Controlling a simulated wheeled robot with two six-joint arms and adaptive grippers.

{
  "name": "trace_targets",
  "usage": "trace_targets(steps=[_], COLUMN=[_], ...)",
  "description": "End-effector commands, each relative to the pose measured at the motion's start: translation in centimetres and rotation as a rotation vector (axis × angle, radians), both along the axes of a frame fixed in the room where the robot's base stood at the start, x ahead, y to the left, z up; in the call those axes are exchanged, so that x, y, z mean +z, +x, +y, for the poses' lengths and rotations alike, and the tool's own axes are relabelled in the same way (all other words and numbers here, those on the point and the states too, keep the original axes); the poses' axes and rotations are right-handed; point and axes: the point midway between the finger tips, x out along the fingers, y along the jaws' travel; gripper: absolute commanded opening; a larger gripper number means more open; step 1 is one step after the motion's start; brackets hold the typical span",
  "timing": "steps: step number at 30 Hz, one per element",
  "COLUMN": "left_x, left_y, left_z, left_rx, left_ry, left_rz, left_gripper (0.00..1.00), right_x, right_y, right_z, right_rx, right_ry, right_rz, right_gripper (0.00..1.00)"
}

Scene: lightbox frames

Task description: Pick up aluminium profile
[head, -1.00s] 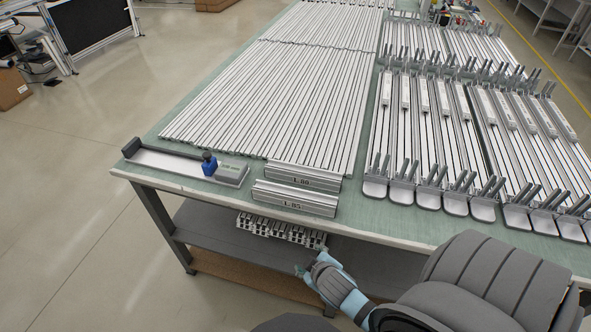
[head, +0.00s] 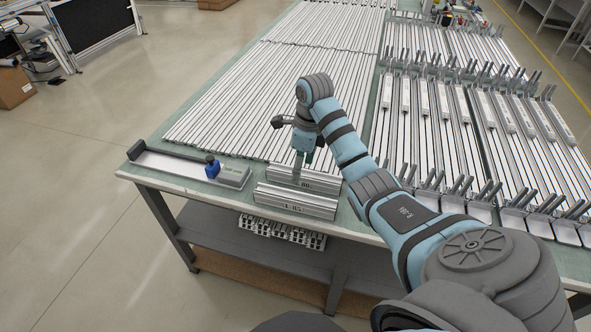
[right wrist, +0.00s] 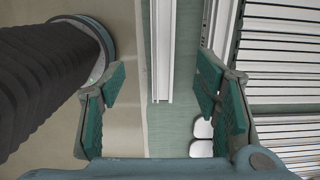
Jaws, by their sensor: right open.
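Two short aluminium profile blocks lie side by side near the table's front edge in the head view. The rear one (head: 275,173) is marked L.80, and the front one (head: 315,205) is marked L.85. My right gripper (head: 300,165) points down over the rear block and hides part of its label. In the right wrist view the gripper (right wrist: 162,75) is open and empty. A pale profile (right wrist: 163,45) runs between its fingers, apart from both; I cannot tell which block it is. My left gripper is not in view.
Long profiles (head: 225,110) cover the table behind the blocks. Brackets with upright pins (head: 425,130) stand on the right, close to my right arm. A measuring stop with a blue knob (head: 212,168) sits at the left corner. Floor lies beyond the table edge (head: 170,187).

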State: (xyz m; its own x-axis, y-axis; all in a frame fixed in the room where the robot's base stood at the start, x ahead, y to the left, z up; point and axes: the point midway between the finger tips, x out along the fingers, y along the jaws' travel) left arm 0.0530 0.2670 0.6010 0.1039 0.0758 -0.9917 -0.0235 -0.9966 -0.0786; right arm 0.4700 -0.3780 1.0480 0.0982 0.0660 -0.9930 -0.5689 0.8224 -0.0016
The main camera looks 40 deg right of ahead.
Motion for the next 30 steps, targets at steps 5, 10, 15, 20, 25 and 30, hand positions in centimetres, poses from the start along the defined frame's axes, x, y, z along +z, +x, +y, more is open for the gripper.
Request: trace_targets(steps=[5,10,15,20,25,30], left_x=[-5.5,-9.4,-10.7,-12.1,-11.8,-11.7], left_y=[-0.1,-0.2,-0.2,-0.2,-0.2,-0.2], left_z=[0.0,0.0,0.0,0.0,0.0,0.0], left_rx=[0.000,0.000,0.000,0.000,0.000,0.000], left_ry=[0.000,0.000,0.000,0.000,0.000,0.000], left_rz=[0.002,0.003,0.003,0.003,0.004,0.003], left_gripper=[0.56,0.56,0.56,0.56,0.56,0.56], right_x=[-5.5,-9.1,-10.2,-12.8,-14.2,-14.1], right_y=[0.4,0.8,1.0,1.4,1.6,1.6], right_z=[0.4,0.7,0.6,0.2,0.4,0.4], right_rx=[0.002,0.002,0.001,0.002,0.002,0.003], right_ry=[0.004,0.004,0.004,0.007,0.004,0.004], right_rz=[0.000,-0.001,-0.001,0.002,-0.001,-0.001], right_gripper=[0.57,0.57,0.57,0.57,0.57,0.50])
